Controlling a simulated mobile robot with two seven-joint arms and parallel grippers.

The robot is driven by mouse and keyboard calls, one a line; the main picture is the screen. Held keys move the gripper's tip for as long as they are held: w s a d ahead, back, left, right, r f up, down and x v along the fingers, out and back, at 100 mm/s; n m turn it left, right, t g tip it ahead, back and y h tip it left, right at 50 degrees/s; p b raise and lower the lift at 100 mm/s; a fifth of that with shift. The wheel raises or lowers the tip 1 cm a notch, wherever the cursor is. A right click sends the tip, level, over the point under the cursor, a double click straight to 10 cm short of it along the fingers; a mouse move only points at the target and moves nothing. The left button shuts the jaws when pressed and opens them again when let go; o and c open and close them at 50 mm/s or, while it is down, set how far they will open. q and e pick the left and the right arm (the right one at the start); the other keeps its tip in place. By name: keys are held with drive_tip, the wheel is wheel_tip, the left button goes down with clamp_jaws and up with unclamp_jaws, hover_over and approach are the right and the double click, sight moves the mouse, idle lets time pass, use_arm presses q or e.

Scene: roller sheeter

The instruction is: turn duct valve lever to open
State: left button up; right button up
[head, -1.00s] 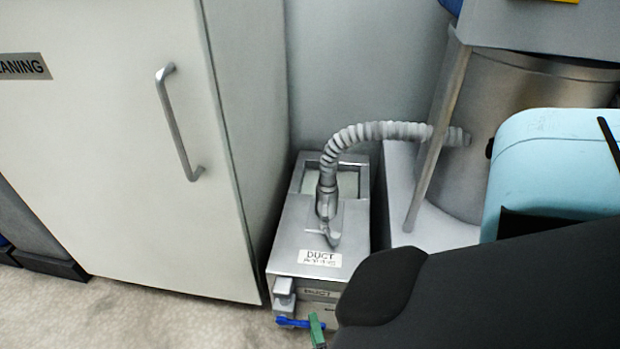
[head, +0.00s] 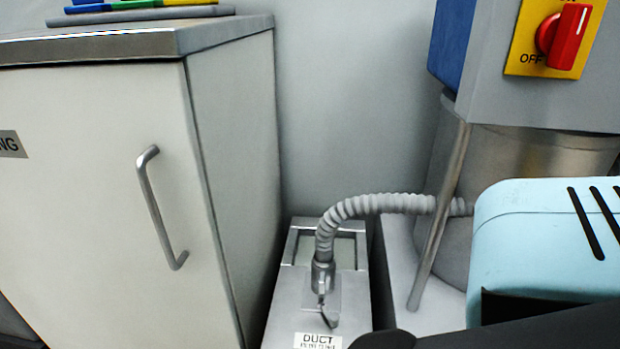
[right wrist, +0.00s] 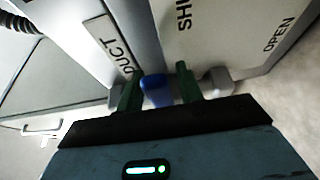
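The duct unit, a grey metal box (head: 285,318) labelled DUCT, stands low between the white cabinet and the machine in the head view. Its valve lever has a blue handle (right wrist: 157,91) in the right wrist view; below the frame in the head view, it is hidden there. My right gripper (right wrist: 158,84) has its green fingers on either side of the blue handle, close against it, and appears shut on it. A panel (right wrist: 225,35) beyond carries the words OPEN and a partly cut-off SH. My left gripper is in neither view.
A white cabinet (head: 100,180) with a bar handle stands at the left. A ribbed hose (head: 375,204) runs from the duct unit to the machine. A red switch (head: 565,37) on a yellow plate is at upper right. My right arm covers the lower right.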

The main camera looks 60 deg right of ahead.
clamp_jaws()
drive_tip(key=shift+f, duration=0.1)
drive_tip(key=shift+w+a+f+m+t+h, duration=0.15)
drive_tip(key=shift+f+m+h, duration=0.25)
drive_tip(key=shift+m, duration=0.55)
drive_tip(key=shift+w+f+m+t+h, duration=0.1)
drive_tip(key=shift+w+f+m+h, duration=0.1)
drive_tip(key=shift+f+m, duration=0.6)
drive_tip(key=shift+w+a+f+m+t+h, duration=0.15)
drive_tip(key=shift+f+m+h, duration=0.2)
drive_tip(key=shift+m, duration=0.7)
drive_tip(key=shift+d, duration=0.15)
drive_tip(key=shift+o, duration=1)
unclamp_jaws()
drive_tip(key=shift+s, duration=0.15)
